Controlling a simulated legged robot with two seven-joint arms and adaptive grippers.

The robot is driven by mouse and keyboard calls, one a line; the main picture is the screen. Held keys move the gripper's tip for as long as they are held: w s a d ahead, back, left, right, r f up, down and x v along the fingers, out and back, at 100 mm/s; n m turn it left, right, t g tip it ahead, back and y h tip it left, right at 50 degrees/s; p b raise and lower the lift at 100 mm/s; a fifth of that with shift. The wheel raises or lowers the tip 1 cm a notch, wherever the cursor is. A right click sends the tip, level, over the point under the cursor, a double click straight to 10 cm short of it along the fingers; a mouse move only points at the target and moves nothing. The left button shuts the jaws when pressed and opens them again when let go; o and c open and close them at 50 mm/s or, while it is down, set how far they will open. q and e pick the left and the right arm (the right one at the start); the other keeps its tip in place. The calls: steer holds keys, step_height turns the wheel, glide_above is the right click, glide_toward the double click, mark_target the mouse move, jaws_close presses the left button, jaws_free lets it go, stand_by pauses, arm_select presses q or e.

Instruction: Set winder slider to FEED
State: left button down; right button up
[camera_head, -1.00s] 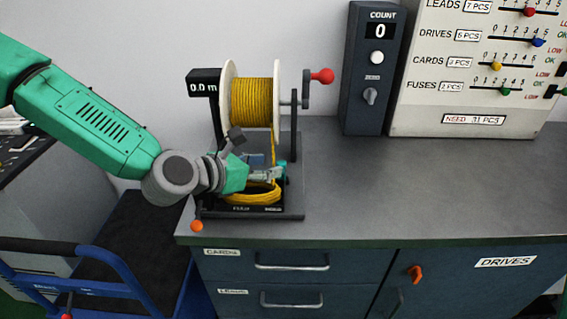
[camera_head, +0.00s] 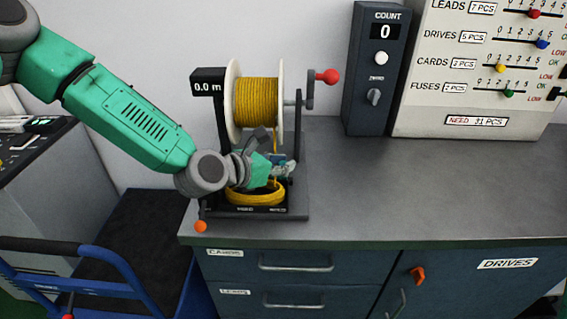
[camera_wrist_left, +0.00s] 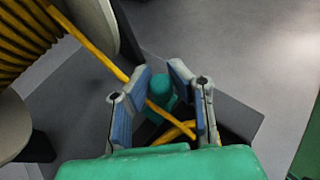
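The winder has a spool of yellow cable (camera_head: 256,102), a 0.0 m display (camera_head: 207,86) and a black base (camera_head: 297,205) holding a yellow coil (camera_head: 256,194). The small labels on the base's front edge are too blurred to read. My left gripper (camera_head: 284,168) is low over the right part of the base, behind the coil. In the left wrist view its blue-padded fingers (camera_wrist_left: 161,92) are apart. A teal knob (camera_wrist_left: 160,97), which may be the slider's, shows between and beyond them; contact cannot be told. The yellow strand (camera_wrist_left: 95,50) runs down past it. My right gripper is out of view.
A red-knobbed crank (camera_head: 327,76) sticks out on the spool's right. An orange ball (camera_head: 200,226) is at the bench's left front corner. A count box (camera_head: 375,70) and a slider panel (camera_head: 470,90) stand behind. The bench top (camera_head: 440,185) at right is clear.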

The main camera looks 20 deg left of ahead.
arm_select(q)
steer(key=shift+s+a+f, duration=0.1)
steer(key=shift+s+a, duration=0.25)
steer(key=shift+a, duration=0.45)
steer(key=shift+s+a+f, duration=0.1)
steer(key=shift+s+a, duration=0.25)
steer(key=shift+a, duration=0.45)
steer(key=c, duration=1.4)
jaws_free()
steer(key=shift+r, duration=0.1)
steer(key=shift+w+r, duration=0.1)
steer(key=shift+r, duration=0.15)
step_height(320, 180, up, 9)
steer(key=shift+r, duration=0.15)
steer(key=shift+a, duration=0.1)
